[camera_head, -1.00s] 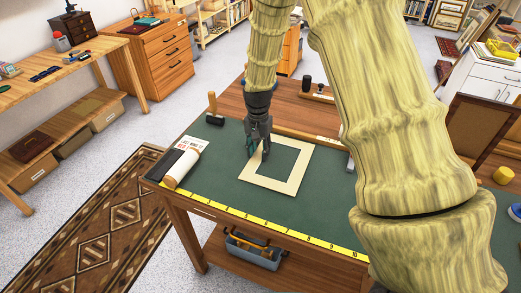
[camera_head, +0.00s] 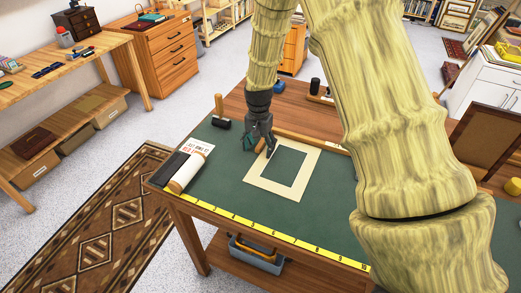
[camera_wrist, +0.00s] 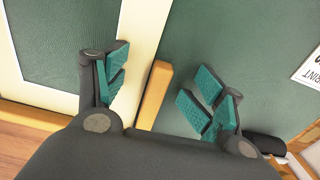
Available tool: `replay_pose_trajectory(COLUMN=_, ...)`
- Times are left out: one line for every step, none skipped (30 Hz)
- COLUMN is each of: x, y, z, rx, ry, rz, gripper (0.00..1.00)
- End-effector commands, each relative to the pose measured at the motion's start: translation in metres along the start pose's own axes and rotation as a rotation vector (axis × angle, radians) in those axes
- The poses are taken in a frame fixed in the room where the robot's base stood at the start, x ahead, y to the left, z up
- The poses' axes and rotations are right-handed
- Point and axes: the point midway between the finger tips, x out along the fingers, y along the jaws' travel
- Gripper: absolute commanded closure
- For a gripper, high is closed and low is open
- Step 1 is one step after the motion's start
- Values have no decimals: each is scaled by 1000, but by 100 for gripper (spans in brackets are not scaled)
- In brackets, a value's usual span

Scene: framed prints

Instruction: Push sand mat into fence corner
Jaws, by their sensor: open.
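The sand mat (camera_head: 260,188) is a pale rectangular frame with an open middle, lying flat on the green work surface (camera_head: 225,165). A wooden fence (camera_head: 315,142) runs along the back of that surface. In the wrist view, a short wooden strip (camera_wrist: 155,95) shows between my fingers, beside the mat's edge (camera_wrist: 143,35). My gripper (camera_head: 259,146) is open and points down at the mat's back left corner. In the wrist view my gripper (camera_wrist: 160,88) has its left finger over the mat's edge and its right finger over green surface. Contact cannot be told.
A white roll and label card (camera_head: 190,168) lie at the left end of the table. A black-headed mallet (camera_head: 221,120) stands behind them. A yellow ruler (camera_head: 270,232) runs along the front edge. Green surface in front of the mat is clear. My arm hides the right side.

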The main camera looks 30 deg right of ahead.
Motion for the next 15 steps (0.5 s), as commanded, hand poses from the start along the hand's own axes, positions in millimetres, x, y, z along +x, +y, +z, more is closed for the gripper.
replay_pose_trajectory(x=0, y=4, z=0, rx=3, ry=-1, rz=-1, gripper=40)
replay_pose_trajectory(x=-1, y=6, z=1, rx=4, ry=0, rz=-1, gripper=40)
replay_pose_trajectory(x=-2, y=8, z=2, rx=6, ry=0, rz=-2, gripper=40)
replay_pose_trajectory(x=-2, y=10, z=2, rx=7, ry=0, rz=-2, gripper=40)
replay_pose_trajectory(x=-2, y=11, z=2, rx=8, ry=0, rz=-2, gripper=40)
replay_pose_trajectory(x=-2, y=12, z=2, rx=9, ry=0, rz=-2, gripper=40)
replay_pose_trajectory(x=-2, y=12, z=2, rx=9, ry=-1, rz=-1, gripper=40)
replay_pose_trajectory(x=-1, y=11, z=1, rx=9, ry=-2, rz=0, gripper=40)
replay_pose_trajectory(x=0, y=11, z=1, rx=9, ry=-4, rz=2, gripper=40)
replay_pose_trajectory(x=0, y=10, z=1, rx=8, ry=-5, rz=3, gripper=40)
replay_pose_trajectory(x=1, y=9, z=1, rx=8, ry=-5, rz=4, gripper=40)
replay_pose_trajectory(x=2, y=8, z=1, rx=6, ry=-6, rz=4, gripper=40)
replay_pose_trajectory(x=2, y=7, z=1, rx=5, ry=-6, rz=5, gripper=40)
replay_pose_trajectory(x=2, y=6, z=1, rx=5, ry=-6, rz=5, gripper=40)
replay_pose_trajectory(x=2, y=6, z=2, rx=4, ry=-6, rz=5, gripper=40)
